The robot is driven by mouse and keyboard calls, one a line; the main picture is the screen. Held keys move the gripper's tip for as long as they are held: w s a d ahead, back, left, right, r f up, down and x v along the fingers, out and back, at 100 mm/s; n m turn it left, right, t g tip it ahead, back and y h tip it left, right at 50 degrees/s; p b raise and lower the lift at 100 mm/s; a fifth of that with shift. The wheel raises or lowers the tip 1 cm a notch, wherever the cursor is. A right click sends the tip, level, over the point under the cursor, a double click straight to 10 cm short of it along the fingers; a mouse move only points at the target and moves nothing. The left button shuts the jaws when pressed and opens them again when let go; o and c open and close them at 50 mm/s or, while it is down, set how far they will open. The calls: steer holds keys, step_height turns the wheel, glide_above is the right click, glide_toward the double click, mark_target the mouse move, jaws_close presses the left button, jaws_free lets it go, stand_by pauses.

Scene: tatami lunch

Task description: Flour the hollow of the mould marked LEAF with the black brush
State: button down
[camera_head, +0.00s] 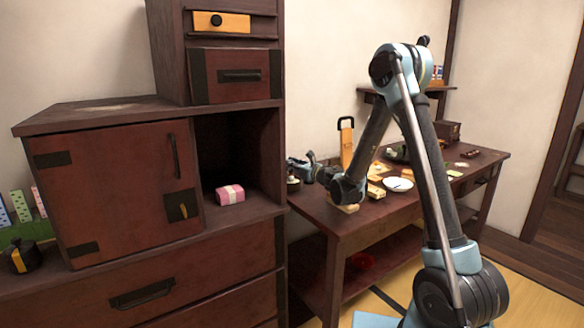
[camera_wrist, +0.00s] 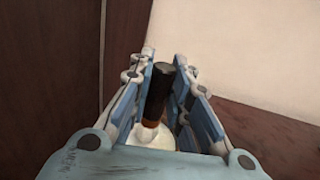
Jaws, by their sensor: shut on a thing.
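My gripper (camera_head: 308,168) is at the left end of the work table (camera_head: 330,214), beside the cabinet. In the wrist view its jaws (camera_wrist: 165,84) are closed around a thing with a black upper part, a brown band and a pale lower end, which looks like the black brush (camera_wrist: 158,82). A pale rounded shape lies below it; I cannot tell whether it is bristles or something else. Small wooden blocks that may be moulds lie on the table, one near my wrist (camera_head: 345,208) and one further right (camera_head: 375,191). No LEAF mark is legible, and the hollows cannot be made out.
A white plate (camera_head: 397,185) lies on the table right of the blocks. A tall orange-brown board with a black handle (camera_head: 346,145) stands behind. The dark cabinet (camera_head: 110,180) stands close on the left, with a pink wrapped box (camera_head: 230,195) in its open niche.

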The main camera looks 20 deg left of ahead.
steer(key=shift+r, duration=0.15)
steer(key=shift+r, duration=3.35)
